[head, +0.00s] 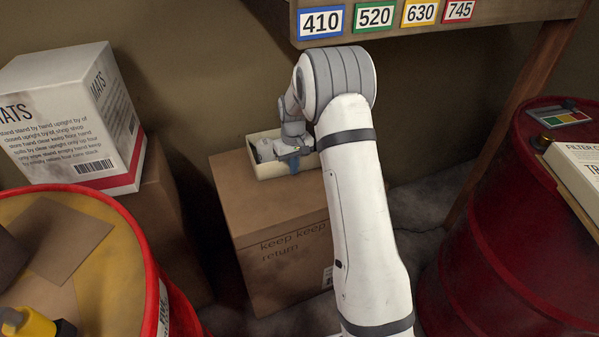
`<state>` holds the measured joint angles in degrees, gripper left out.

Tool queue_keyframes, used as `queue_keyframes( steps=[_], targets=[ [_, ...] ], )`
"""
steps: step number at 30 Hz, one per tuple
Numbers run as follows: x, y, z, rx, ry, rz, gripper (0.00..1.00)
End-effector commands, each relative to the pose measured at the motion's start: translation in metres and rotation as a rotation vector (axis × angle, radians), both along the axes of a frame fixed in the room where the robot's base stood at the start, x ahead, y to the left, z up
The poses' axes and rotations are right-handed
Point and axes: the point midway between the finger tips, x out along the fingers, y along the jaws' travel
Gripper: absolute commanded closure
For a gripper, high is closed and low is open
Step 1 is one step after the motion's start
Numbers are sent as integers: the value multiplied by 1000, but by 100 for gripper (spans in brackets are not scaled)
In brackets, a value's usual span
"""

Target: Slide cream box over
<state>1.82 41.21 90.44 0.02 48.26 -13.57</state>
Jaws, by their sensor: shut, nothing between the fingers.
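The cream box (259,169) is a small open-topped box on top of a brown cardboard carton (285,222). Its left end and part of its front wall show; my arm hides part of its right side. My gripper (294,160) is at the cream box, pointing down at or inside its right part. Its fingers look shut, with nothing seen between them. Something blue shows at the box's front wall beneath the gripper. I cannot tell whether the fingers touch the wall.
A red drum with a yellow top (75,240) stands at the left front, and a dark red drum (500,220) at the right. A white MATS box (70,115) is at the left. A shelf (430,22) with number labels overhangs at the back.

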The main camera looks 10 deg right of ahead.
Motion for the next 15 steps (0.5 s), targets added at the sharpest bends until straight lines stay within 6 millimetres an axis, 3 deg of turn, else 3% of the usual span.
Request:
queue_keyframes(
  steps=[15],
  targets=[
    [4, -14, -1, 0, 1, -25, 100]
  ],
)
